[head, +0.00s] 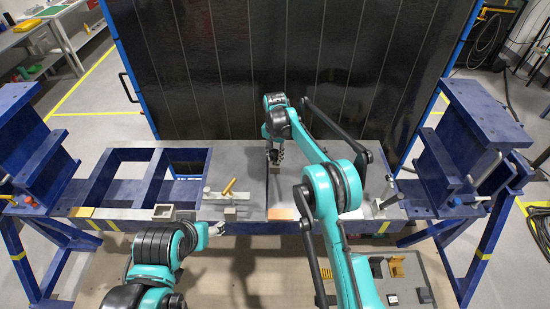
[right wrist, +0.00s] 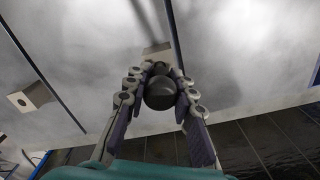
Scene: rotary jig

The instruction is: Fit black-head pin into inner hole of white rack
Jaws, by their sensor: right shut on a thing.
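My right gripper (head: 274,156) is over the grey metal plate in the middle of the bench. In the right wrist view, the right gripper (right wrist: 160,88) is shut around the dark round head of the black-head pin (right wrist: 160,94). The pin's shaft is hidden or cannot be told apart there, and the pin is too small to make out in the head view. My left gripper (head: 216,228) is by the front edge of the bench, small and partly hidden by its arm; its jaws are unclear. I cannot pick out the white rack or its inner hole in either view.
A yellow-handled clamp (head: 229,188) and a small grey block (head: 163,212) are on the bench left of my right arm. Another fixture (head: 384,204) stands at the right. Yellow pieces (head: 397,266) lie front right. A dark panel (head: 270,70) rises behind the bench.

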